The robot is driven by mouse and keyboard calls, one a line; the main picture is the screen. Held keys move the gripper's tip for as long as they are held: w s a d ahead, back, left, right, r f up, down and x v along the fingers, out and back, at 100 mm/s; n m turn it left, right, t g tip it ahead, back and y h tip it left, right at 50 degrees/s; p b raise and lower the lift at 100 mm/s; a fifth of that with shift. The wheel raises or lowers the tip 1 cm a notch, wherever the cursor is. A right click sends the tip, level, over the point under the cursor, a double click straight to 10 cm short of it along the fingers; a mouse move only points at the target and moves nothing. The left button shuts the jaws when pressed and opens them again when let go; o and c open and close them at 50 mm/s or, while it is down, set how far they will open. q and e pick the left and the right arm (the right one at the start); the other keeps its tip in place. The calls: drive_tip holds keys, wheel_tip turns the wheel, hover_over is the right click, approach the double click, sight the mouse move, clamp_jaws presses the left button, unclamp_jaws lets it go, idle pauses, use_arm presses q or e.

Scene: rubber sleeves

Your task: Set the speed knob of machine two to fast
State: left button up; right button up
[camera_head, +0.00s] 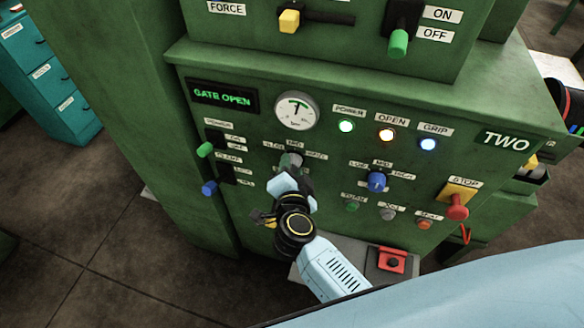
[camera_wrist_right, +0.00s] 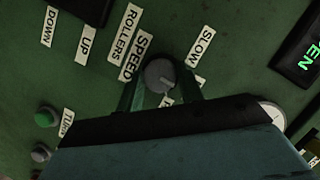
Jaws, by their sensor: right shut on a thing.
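Machine two (camera_head: 240,215) is the green panel marked TWO. Its grey speed knob (camera_head: 291,160) sits below the round gauge, and in the right wrist view the knob (camera_wrist_right: 158,75) has a SPEED label (camera_wrist_right: 137,57) beside it. My right gripper (camera_head: 290,171) is shut on the knob; in the right wrist view the two fingers (camera_wrist_right: 159,93) lie on either side of it. The SLOW label (camera_wrist_right: 199,46) is clear. The knob's light mark points to the lower right there, away from SLOW; the labels on that side are partly hidden, so the exact setting is unclear. My left gripper is not in view.
A blue knob (camera_head: 377,181) is to the right on the same panel. Further right is a red stop button (camera_head: 457,205). Two levers (camera_head: 206,150) (camera_head: 210,187) are at the left. The display (camera_head: 222,96) reads GATE OPEN, and a red button box (camera_head: 392,260) is low in front.

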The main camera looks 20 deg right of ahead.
drive_tip(key=shift+f+m+t+b, duration=0.2)
drive_tip(key=shift+m+t+b, duration=0.2)
drive_tip(key=shift+m, duration=0.4)
drive_tip(key=shift+f+m+t+b, duration=0.1)
drive_tip(key=shift+m+t+b, duration=0.3)
drive_tip(key=shift+m+b, duration=0.3)
drive_tip(key=m+b, duration=0.2)
drive_tip(key=m+t+b, duration=0.1)
drive_tip(key=m+b, duration=0.1)
drive_tip(key=b, duration=0.1)
drive_tip(key=shift+f+t, duration=0.15)
drive_tip(key=shift+t, duration=0.15)
drive_tip(key=shift+m, duration=0.3)
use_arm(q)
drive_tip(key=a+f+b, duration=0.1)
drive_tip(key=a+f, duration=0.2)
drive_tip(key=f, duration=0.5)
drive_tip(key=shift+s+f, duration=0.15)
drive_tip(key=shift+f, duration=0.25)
use_arm(e)
drive_tip(key=shift+m+t, duration=0.3)
drive_tip(key=shift+m, duration=0.2)
drive_tip(key=shift+r, duration=0.2)
drive_tip(key=o, duration=0.9)
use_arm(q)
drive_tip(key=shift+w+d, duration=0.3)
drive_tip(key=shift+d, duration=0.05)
use_arm(e)
drive_tip(key=shift+o, duration=0.4)
